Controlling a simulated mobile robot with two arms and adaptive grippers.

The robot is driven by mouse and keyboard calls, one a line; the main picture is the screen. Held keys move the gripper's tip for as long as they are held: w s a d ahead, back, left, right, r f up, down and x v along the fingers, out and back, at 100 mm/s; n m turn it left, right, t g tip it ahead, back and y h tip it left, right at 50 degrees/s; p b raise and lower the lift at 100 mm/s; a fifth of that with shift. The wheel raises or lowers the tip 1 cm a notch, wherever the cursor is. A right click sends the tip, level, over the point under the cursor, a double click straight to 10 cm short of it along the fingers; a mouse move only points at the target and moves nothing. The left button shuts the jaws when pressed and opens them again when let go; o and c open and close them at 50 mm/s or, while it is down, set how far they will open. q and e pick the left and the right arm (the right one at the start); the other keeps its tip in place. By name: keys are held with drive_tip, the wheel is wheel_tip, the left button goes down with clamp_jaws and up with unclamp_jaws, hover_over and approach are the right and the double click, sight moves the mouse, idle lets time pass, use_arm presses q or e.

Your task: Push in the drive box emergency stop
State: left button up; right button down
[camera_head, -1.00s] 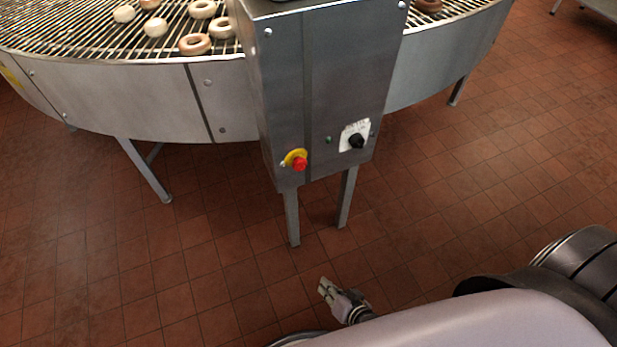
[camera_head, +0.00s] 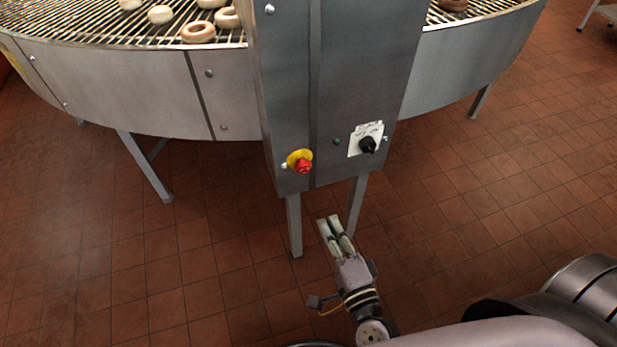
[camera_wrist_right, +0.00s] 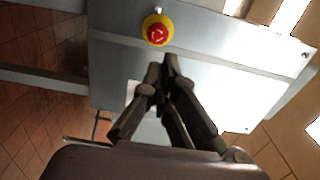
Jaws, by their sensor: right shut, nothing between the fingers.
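The drive box (camera_head: 290,90) is a tall grey metal cabinet on legs, in front of the curved conveyor. Its emergency stop (camera_head: 303,166) is a red button on a yellow disc, low on the front face at the left. It also shows in the right wrist view (camera_wrist_right: 157,32), beyond the fingertips. My right gripper (camera_head: 332,222) is shut and empty, below the button and a little to its right in the head view, apart from the box. In the wrist view its fingers (camera_wrist_right: 164,72) point toward the box face. My left gripper is in neither view.
A black rotary knob (camera_head: 367,145) on a white plate sits right of the button, with a small green light (camera_head: 337,142) between. The conveyor (camera_head: 120,88) carries several rings and balls of dough. The box legs (camera_head: 294,225) stand near my gripper. The tiled floor is clear.

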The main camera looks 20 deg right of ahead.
sight(304, 169)
drive_tip(key=shift+w, duration=0.1)
drive_tip(key=w, duration=1.2)
drive_tip(key=shift+w+a+p, duration=0.2)
drive_tip(key=shift+w+p, duration=0.15)
drive_tip(key=shift+w, duration=0.6)
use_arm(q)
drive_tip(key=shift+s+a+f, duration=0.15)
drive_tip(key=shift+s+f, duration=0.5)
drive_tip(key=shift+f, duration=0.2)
